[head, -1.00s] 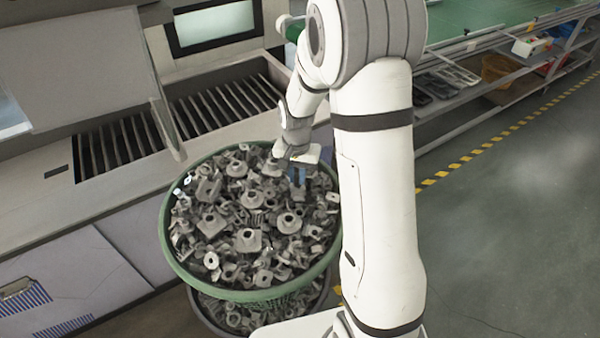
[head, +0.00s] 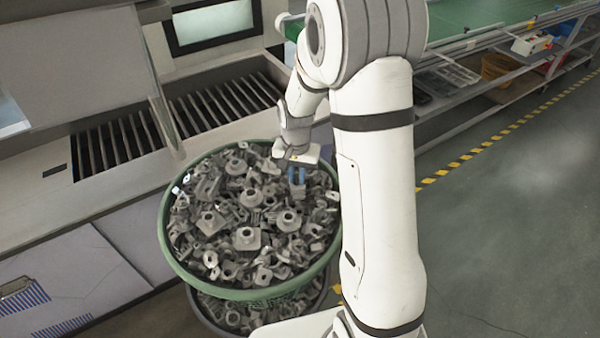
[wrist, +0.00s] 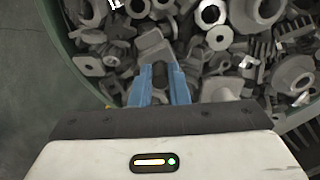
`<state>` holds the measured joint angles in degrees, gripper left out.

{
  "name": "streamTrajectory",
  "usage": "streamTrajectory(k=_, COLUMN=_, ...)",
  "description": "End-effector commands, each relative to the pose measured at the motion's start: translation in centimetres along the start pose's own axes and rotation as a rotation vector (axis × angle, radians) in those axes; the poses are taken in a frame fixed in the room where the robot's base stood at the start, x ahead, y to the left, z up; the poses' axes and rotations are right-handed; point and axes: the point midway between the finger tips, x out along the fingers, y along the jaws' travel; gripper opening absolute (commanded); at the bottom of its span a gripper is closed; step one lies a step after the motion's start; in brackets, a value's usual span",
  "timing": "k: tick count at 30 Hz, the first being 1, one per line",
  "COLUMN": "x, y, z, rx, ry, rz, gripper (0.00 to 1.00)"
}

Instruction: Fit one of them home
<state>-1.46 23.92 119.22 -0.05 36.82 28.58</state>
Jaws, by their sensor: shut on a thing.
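Many grey metal castings (head: 247,238) fill a round green basket (head: 172,258) in front of the machine. They are a mix of flanged hubs, ribbed blocks and small brackets. My gripper (head: 298,184), with blue fingers, points down at the far right part of the heap, near the basket's rim. In the wrist view my gripper (wrist: 164,80) is shut on a grey metal part (wrist: 152,48), a flat piece between and beyond the fingertips. The held part sits among the other castings, and I cannot tell whether it is clear of them. Its lower side is hidden.
Behind the basket stands a grey machine with slatted roller troughs (head: 122,146) and a raised lid panel (head: 75,60). A second dark basket (head: 225,318) of parts sits below the green one. Shelves with trays (head: 447,80) stand at the right. The floor (head: 510,220) there is clear.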

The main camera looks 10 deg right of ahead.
Motion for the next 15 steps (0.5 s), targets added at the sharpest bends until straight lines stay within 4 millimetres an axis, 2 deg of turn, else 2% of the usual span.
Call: streamTrajectory(k=15, x=0.61, y=-0.04, z=0.03, rx=-0.001, ry=0.0, rz=0.0, gripper=0.0)
